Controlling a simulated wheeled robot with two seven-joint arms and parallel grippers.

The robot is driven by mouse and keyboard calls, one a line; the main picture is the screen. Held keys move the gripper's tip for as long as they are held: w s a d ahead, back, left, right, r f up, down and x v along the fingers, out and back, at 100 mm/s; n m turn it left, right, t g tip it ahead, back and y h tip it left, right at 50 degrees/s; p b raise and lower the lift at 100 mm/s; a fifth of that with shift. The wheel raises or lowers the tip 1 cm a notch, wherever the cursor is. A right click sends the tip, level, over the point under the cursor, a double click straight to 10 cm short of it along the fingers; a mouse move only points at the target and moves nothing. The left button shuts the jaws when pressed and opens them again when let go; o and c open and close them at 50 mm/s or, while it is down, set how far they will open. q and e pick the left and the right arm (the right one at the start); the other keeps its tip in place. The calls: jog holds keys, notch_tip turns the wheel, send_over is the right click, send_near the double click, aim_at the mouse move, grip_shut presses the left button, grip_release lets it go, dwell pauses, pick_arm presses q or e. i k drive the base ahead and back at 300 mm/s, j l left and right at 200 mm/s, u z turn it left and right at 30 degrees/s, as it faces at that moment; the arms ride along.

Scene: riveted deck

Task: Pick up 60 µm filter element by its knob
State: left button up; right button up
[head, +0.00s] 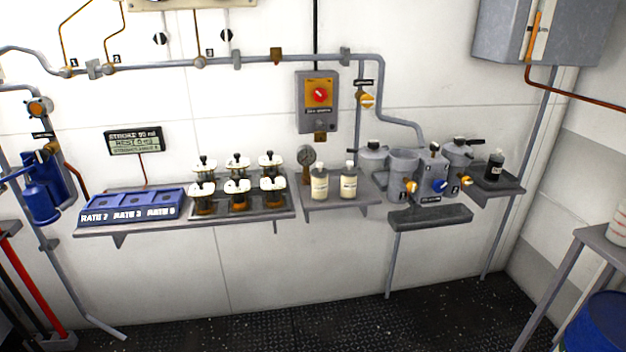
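Several small items with white tops, upright black knobs and amber lower parts stand in two rows on the left wall shelf. The back row has a left one (203,168), a middle one (238,164) and a right one (270,164). The front row has a left one (203,195), a middle one (238,193) and a right one (272,190). They look like the filter elements, but no micron marking is legible, so I cannot tell which is the 60 µm one. Neither of my grippers is in view.
A blue three-slot block (131,206) sits left of the knobbed items on the grey shelf (150,228). Two cream bottles, the left one (320,184) nearer them, and a gauge (306,156) stand right. A valve unit (432,178) is farther right. The floor (300,325) before the shelf looks clear.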

aim_at(350, 173)
jog(key=i+l+u, duration=0.15)
jog(key=u, duration=0.3)
jog(key=i+l+u, duration=0.1)
jog(key=l+u, duration=0.5)
jog(key=u, duration=0.35)
jog(key=i+l+u, duration=0.1)
jog(key=l, duration=0.55)
jog(key=i+l+u, duration=0.1)
jog(key=l, duration=0.6)
jog(key=i+l+u, duration=0.15)
jog(key=l, duration=0.55)
jog(key=i+l+u, duration=0.1)
jog(key=l, duration=0.6)
